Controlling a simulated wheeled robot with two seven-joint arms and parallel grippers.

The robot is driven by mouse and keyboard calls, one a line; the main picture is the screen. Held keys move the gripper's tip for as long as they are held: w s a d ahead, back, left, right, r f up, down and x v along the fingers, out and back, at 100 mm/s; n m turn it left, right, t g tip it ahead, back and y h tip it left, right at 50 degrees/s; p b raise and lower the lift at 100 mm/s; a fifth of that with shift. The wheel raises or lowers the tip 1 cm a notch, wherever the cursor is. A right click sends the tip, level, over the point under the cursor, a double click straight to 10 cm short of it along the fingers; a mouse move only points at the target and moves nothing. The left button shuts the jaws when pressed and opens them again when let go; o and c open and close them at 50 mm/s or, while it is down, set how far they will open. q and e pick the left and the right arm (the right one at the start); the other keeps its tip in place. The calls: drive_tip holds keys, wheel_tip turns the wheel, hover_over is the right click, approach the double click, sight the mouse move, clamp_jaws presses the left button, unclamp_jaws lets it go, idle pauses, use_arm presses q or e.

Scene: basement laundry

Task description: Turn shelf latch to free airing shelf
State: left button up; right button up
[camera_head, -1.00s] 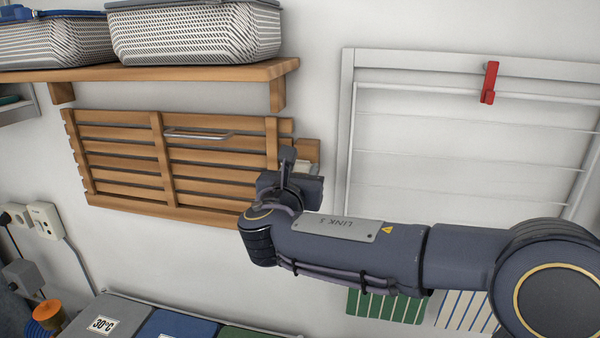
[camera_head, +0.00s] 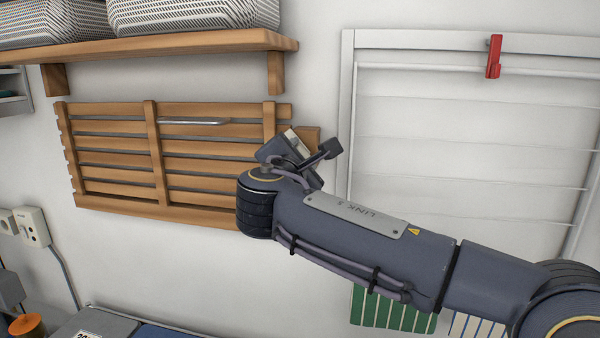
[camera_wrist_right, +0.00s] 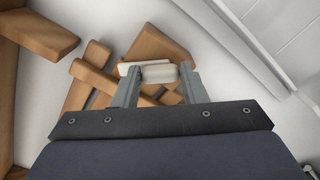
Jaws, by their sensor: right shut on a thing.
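The wooden slatted airing shelf (camera_head: 110,158) is folded up against the wall, with a metal bar handle (camera_head: 195,121) on its upper part. The pale latch (camera_head: 298,141) is at its right end, by a wooden block (camera_head: 313,136). My right gripper (camera_head: 300,147) is at the latch, largely hidden behind its own wrist in the head view. In the right wrist view, the two fingers (camera_wrist_right: 158,85) are shut on the cream latch (camera_wrist_right: 158,73), with the wooden block (camera_wrist_right: 155,44) behind it. My left gripper is not in view.
A wooden wall shelf (camera_head: 190,45) with wicker baskets (camera_head: 195,15) is above the airing shelf. A white drying rack (camera_head: 346,110) with a red clip (camera_head: 494,57) hangs to the right. Striped green cloth (camera_head: 390,310) hangs below my right arm. A socket (camera_head: 36,227) is lower left.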

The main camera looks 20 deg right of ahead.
drive_tip(key=shift+f+m+b, duration=0.2)
drive_tip(key=shift+m+b, duration=2.95)
drive_tip(key=shift+m, duration=0.95)
drive_tip(key=o, duration=1)
drive_tip(key=shift+s+r, duration=0.1)
drive_tip(key=b+v, duration=0.1)
drive_tip(key=v, duration=0.6)
drive_tip(key=shift+s+a, duration=0.25)
drive_tip(key=shift+s, duration=0.05)
